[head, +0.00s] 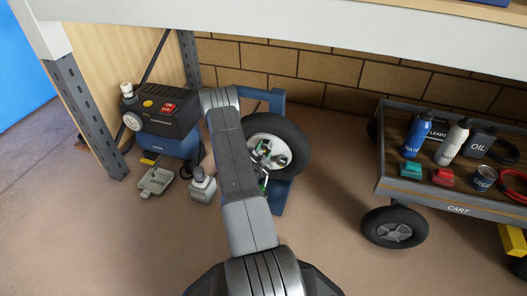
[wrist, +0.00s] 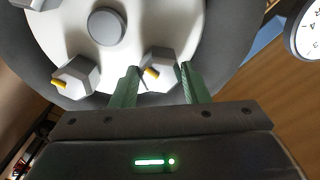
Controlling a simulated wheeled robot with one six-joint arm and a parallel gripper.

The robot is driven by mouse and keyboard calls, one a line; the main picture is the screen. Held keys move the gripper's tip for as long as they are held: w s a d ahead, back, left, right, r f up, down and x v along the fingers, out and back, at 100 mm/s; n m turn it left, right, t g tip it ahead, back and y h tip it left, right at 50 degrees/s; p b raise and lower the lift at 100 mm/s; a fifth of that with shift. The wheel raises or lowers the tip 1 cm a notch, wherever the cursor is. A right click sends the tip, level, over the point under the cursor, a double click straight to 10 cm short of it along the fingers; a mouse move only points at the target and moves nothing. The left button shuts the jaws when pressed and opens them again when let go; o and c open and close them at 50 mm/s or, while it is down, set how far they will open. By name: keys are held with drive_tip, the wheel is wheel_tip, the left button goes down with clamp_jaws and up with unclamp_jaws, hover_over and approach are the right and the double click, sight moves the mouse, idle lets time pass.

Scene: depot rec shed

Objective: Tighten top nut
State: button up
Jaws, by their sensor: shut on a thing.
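A wheel with a black tyre (head: 297,138) and a pale hub is held upright on a blue stand (head: 277,198) in the head view. In the wrist view the white hub (wrist: 140,22) fills the upper part, with a round grey centre cap (wrist: 107,26). My gripper (wrist: 158,70) has its green fingers closed on either side of a grey hex nut (wrist: 160,66) with a yellow mark. Another such nut (wrist: 76,78) sits to the left, and part of a third (wrist: 35,3) shows at the top edge. I cannot tell for certain which is the top nut.
A compressor (head: 165,122) with a red switch stands left of the wheel, near a grey tray (head: 156,181) and a small grey device (head: 202,186). A cart (head: 455,208) with bottles and cans stands at the right. The floor between wheel and cart is clear.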

drive_tip(key=shift+s, duration=0.1)
drive_tip(key=o, duration=1)
drive_tip(key=shift+c, duration=0.2)
drive_tip(key=p+v, duration=0.4)
drive_tip(key=v, duration=0.9)
drive_tip(key=shift+s, duration=0.35)
drive_tip(key=shift+a, duration=0.1)
